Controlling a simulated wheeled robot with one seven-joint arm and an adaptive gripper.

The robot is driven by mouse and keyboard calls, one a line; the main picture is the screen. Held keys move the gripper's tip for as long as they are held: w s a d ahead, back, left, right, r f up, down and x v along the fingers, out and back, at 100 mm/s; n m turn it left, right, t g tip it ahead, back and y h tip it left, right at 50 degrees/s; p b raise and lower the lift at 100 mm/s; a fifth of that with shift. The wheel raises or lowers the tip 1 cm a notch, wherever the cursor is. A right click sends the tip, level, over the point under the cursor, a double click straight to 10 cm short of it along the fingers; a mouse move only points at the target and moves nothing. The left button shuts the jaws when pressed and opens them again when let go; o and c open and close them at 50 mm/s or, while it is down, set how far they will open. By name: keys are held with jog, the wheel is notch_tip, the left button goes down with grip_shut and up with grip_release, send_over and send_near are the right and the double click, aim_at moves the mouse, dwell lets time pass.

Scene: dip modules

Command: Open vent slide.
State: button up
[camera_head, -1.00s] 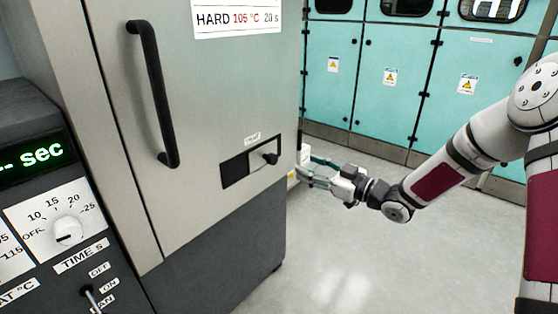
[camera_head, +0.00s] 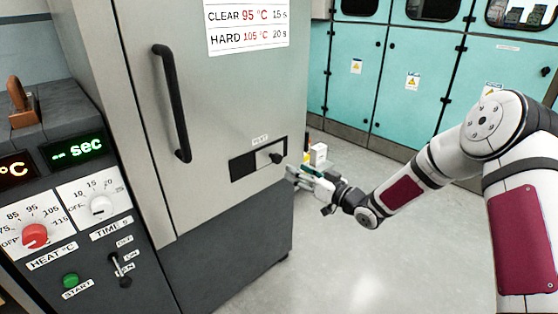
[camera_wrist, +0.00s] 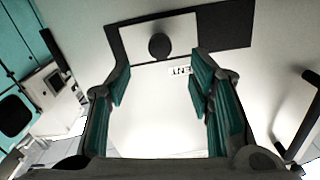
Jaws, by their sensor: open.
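The vent slide is a light plate (camera_head: 264,156) with a black knob (camera_head: 277,158) in a slot on the grey cabinet front. The plate sits at the slot's right, and a dark gap (camera_head: 242,166) shows at its left. In the wrist view the knob (camera_wrist: 160,46) is beyond and between my fingertips, with the plate (camera_wrist: 183,38) around it and dark slot (camera_wrist: 228,25) to the right. My gripper (camera_head: 291,175) is open and empty, just right of and below the knob in the head view. It appears apart from the knob.
A long black door handle (camera_head: 172,105) is on the cabinet, up and left of the slot. A control panel (camera_head: 85,215) with dials stands at the left. Teal cabinets (camera_head: 400,90) line the back. The pale floor (camera_head: 350,260) in front of them is clear.

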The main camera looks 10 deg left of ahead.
aim_at(279, 160)
jog(key=b+x, duration=0.2)
jog(key=x, duration=0.8)
jog(key=shift+w+a, duration=0.1)
grip_shut()
